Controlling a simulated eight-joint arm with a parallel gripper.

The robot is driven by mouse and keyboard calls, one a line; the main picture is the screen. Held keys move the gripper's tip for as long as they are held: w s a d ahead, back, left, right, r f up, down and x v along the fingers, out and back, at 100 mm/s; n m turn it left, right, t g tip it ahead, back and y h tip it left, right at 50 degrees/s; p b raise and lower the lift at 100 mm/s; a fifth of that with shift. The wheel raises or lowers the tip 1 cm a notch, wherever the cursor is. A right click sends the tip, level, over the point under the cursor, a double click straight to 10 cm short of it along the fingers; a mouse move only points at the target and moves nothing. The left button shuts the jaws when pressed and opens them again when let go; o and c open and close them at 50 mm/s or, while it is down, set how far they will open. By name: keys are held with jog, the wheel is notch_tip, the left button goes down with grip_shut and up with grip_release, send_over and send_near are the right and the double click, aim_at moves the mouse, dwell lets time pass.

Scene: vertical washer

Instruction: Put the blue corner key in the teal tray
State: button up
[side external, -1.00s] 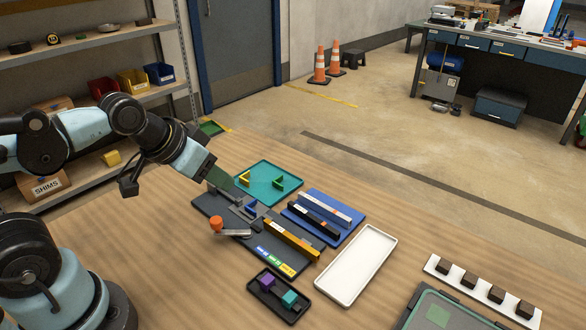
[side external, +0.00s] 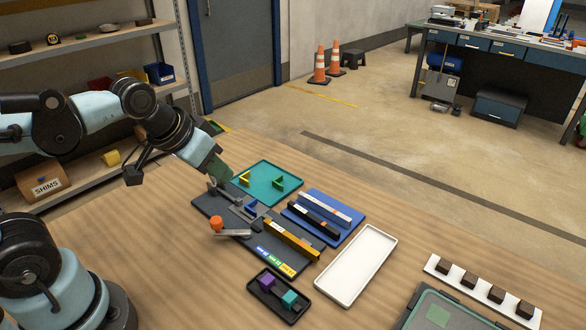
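The blue corner key (side external: 251,206) sits on the dark grey fixture plate (side external: 205,206), among grey blocks. The teal tray (side external: 265,166) lies flat just behind the plate. It holds a yellow corner key (side external: 244,179) and a green corner key (side external: 279,183), with bare room around them. My gripper (side external: 226,187) points down over the plate's back left part, to the left of the blue key and apart from it. Its fingers are small and dark against the plate, so I cannot tell how far apart they are.
An orange-knobbed clamp (side external: 217,225) and a yellow bar (side external: 291,240) stand on the plate. A blue mat (side external: 345,205) with two bars lies to the right. A white tray (side external: 357,265) and a small black tray (side external: 292,316) are nearer.

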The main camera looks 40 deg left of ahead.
jog(key=w+r+n+g, duration=0.1)
jog(key=w+g, duration=0.2)
jog(key=w, duration=0.2)
jog(key=n+g, duration=0.1)
jog(key=g, duration=0.2)
send_over(255, 199)
jog(key=f, duration=0.2)
notch_tip(255, 199, down, 12)
jog(key=shift+r, duration=0.1)
jog(key=shift+c, duration=0.5)
grip_shut()
jog(key=shift+r, duration=0.15)
jog(key=shift+r, duration=1.8)
jog(key=shift+r, duration=0.1)
